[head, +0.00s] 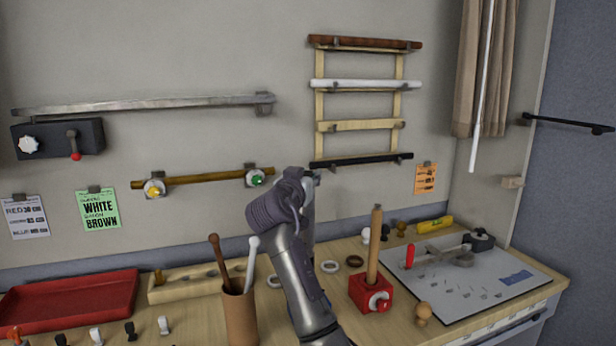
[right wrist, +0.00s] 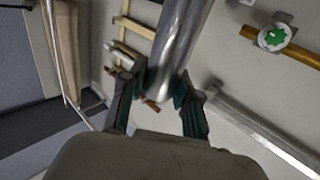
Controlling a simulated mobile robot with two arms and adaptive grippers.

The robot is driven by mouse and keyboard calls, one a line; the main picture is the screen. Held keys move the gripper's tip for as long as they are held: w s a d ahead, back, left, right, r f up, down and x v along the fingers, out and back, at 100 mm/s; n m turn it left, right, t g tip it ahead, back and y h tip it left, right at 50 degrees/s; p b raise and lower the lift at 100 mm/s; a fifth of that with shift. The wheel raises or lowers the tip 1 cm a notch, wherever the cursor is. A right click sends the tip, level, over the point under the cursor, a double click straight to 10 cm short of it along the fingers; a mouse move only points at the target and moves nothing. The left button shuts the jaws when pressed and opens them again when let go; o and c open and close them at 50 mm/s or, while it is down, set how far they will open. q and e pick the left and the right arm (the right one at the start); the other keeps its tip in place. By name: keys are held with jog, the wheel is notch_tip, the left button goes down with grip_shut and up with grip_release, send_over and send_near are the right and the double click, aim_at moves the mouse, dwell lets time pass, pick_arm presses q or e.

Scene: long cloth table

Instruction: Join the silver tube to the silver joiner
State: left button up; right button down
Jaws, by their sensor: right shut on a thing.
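My right gripper (right wrist: 160,84) is shut on a shiny silver tube (right wrist: 179,38), which runs up out of the top of the right wrist view. In the head view my right wrist and forearm hide most of the gripper and tube. A long silver rail (head: 150,104) is fixed along the wall at the upper left. A grey bracket-like piece (head: 265,103) sits at its right end; I cannot tell whether this is the joiner. The rail also shows in the right wrist view (right wrist: 262,131), apart from the held tube. My left gripper is not in view.
A brass rail (head: 205,177) with yellow and green knobs is below the silver rail. A ladder-like rack (head: 319,95) holds several bars. The table carries a red tray (head: 70,300), a cup of sticks (head: 239,315), a red block with a post (head: 371,292) and a grey board (head: 480,285).

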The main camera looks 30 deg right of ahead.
jog(key=shift+f+b, duration=0.55)
jog(key=shift+f, duration=0.25)
jog(key=c, duration=0.7)
grip_release()
jog(key=shift+c, duration=0.2)
jog(key=v, duration=1.2)
